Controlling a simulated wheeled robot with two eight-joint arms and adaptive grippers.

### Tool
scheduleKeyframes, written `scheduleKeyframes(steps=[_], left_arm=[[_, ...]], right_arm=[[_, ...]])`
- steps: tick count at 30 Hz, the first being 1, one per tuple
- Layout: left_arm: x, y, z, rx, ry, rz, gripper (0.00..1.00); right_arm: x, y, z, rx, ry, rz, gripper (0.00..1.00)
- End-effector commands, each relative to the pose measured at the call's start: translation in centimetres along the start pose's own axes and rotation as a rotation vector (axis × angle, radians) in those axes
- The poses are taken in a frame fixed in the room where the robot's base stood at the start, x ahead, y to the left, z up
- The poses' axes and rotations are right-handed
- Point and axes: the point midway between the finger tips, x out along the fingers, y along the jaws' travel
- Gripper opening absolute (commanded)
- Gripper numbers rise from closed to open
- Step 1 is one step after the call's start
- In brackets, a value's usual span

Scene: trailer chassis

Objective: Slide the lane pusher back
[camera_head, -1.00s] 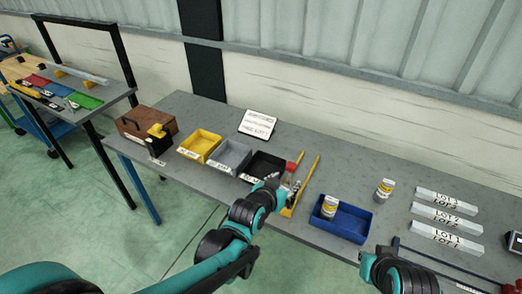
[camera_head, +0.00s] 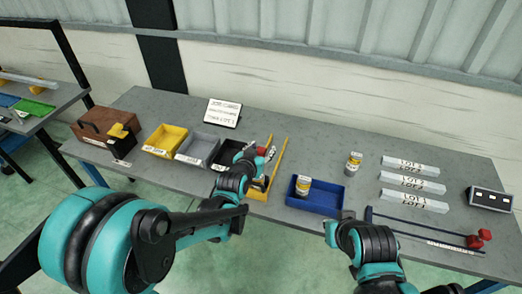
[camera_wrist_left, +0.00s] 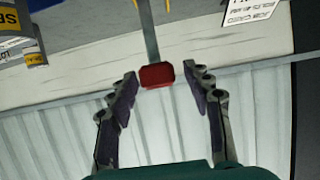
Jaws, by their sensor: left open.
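A narrow yellow-railed lane (camera_head: 281,155) lies on the table, with a red block (camera_head: 261,151) at its far part, likely the pusher's head. In the left wrist view the red block (camera_wrist_left: 157,75) sits on the end of a grey bar, between my fingertips with gaps on both sides. My left gripper (camera_wrist_left: 160,73) is open; in the head view (camera_head: 262,152) it is over the lane and hides much of it. My right gripper (camera_head: 332,232) is low near the table's front edge, its fingers too unclear to read.
Black, grey (camera_head: 197,148) and yellow (camera_head: 165,140) bins stand left of the lane, a blue bin (camera_head: 315,200) with a jar to the right. Further right are white lot blocks (camera_head: 410,183) and a blue-railed track with a red knobbed block (camera_head: 478,238). A sign (camera_head: 222,112) stands behind.

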Motion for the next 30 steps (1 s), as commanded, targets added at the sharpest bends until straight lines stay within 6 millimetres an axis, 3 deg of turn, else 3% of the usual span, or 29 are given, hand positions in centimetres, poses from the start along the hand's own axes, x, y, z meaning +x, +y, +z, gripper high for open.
scheduleKeyframes(steps=[4, 5, 10, 20, 26, 30], left_arm=[[0.0, 0.0, 0.0, 0.0, 0.0, 0.0, 0.5], [0.0, 0.0, 0.0, 0.0, 0.0, 0.0, 0.45], [-0.1, 0.0, 0.0, 0.0, 0.0, 0.0, 0.0], [0.9, 0.0, -0.4, 0.0, 0.0, 0.0, 0.0], [4.7, 0.0, -1.9, 0.0, 0.0, 0.0, 0.0], [8.6, 0.0, -3.5, 0.001, 0.0, 0.0, 0.0]], right_arm=[[0.0, 0.0, 0.0, 0.0, 0.0, 0.0, 0.0], [0.0, 0.0, 0.0, 0.0, 0.0, 0.0, 0.0], [0.0, 0.0, 0.0, 0.0, 0.0, 0.0, 0.0], [0.1, 0.0, 0.1, 0.0, 0.0, 0.0, 0.0], [0.4, 0.0, 0.3, 0.0, 0.0, 0.0, 0.0], [0.6, 0.0, 0.4, 0.0, 0.0, 0.0, 0.0]])
